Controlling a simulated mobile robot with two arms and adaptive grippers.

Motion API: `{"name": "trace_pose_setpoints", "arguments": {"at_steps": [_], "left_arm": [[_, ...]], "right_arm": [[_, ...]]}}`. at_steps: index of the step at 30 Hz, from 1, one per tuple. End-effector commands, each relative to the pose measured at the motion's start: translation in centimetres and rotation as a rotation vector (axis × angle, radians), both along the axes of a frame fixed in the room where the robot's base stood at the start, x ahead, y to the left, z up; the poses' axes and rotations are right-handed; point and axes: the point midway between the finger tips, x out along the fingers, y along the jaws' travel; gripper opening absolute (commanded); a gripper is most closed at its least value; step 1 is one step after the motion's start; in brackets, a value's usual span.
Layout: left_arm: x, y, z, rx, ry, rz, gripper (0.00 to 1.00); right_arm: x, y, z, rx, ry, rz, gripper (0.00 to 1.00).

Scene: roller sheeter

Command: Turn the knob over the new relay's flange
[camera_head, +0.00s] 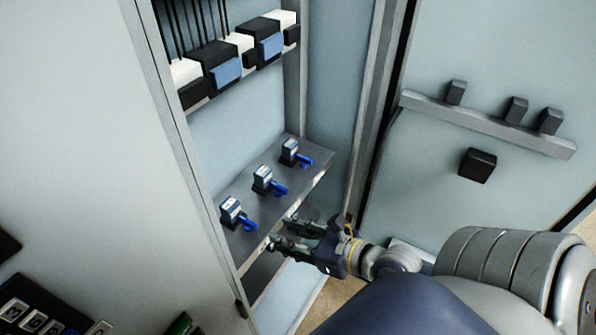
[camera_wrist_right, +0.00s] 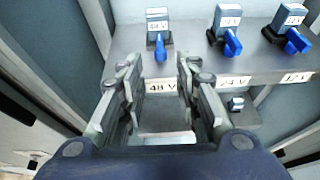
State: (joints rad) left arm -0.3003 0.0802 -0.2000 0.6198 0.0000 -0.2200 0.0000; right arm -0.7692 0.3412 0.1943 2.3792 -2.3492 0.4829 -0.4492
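Three dark relay-like units with pale blue-grey tops stand in a row on a grey shelf (camera_head: 262,210) in an open cabinet. The near one (camera_head: 229,211), middle one (camera_head: 263,178) and far one (camera_head: 289,151) each have a blue knob at the front: near (camera_head: 245,223), middle (camera_head: 276,188), far (camera_head: 302,160). In the wrist view the tops read 48 V (camera_wrist_right: 157,24), 24 V (camera_wrist_right: 228,20) and 12 V (camera_wrist_right: 289,18). I cannot tell which is new. My right gripper (camera_head: 289,236) is open and apart from the knobs, at the shelf's front edge, near the 48 V edge label (camera_wrist_right: 161,86). My left gripper is out of view.
Black, white and blue modules (camera_head: 222,66) with wires sit on the upper rail. The cabinet's side frame (camera_head: 172,120) stands left of the shelf. An open door (camera_head: 520,60) with a grey bar (camera_head: 487,122) is at right. A small knob-like part (camera_wrist_right: 236,103) shows below the shelf edge.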

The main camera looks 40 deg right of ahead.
Motion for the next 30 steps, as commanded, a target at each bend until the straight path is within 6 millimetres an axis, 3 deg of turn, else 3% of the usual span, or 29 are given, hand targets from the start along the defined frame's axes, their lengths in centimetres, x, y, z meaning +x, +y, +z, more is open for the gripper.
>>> {"name": "trace_pose_setpoints", "arguments": {"at_steps": [9,30], "left_arm": [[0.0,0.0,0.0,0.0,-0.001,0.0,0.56],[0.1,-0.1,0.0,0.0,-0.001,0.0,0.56]], "right_arm": [[-2.0,-0.6,0.8,0.0,0.001,0.0,0.3],[-2.0,-0.7,0.9,0.001,0.0,0.0,0.3]]}}
